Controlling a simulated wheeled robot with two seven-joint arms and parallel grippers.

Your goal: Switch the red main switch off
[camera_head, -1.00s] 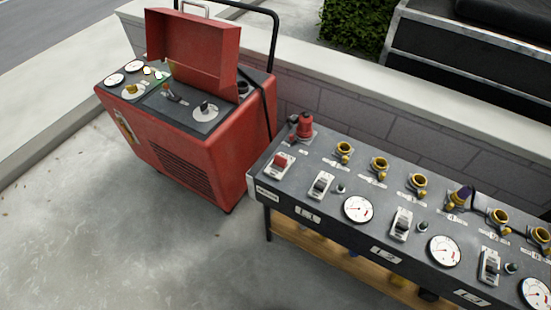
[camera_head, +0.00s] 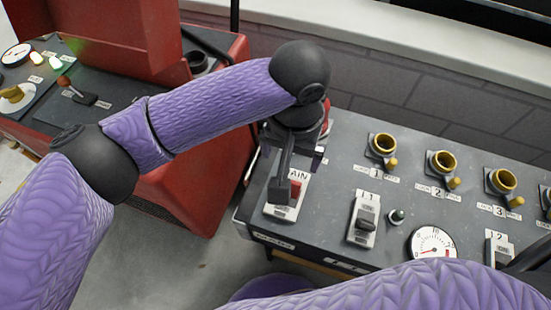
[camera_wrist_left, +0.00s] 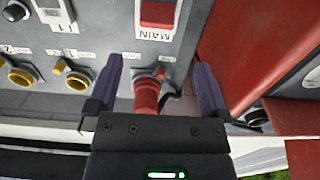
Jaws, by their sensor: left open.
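The red main switch (camera_head: 294,189) sits on a white plate labelled MAIN at the left end of the dark panel (camera_head: 334,165). My left gripper (camera_head: 288,188) is over this plate and partly hides the switch. In the left wrist view the switch (camera_wrist_left: 158,12) shows at the top edge, beyond my open fingertips (camera_wrist_left: 158,62). The fingers are apart with nothing between the tips. A red plug (camera_wrist_left: 147,95) on the panel shows between the fingers, farther back. I cannot tell whether a finger touches the switch. My right gripper is out of view.
A red machine (camera_head: 190,185) with a raised lid stands left of the panel. Yellow sockets (camera_head: 383,145), black switches (camera_head: 365,215) and a round gauge (camera_head: 433,243) line the panel. A grey block wall (camera_head: 400,80) runs behind. My right arm crosses the bottom right.

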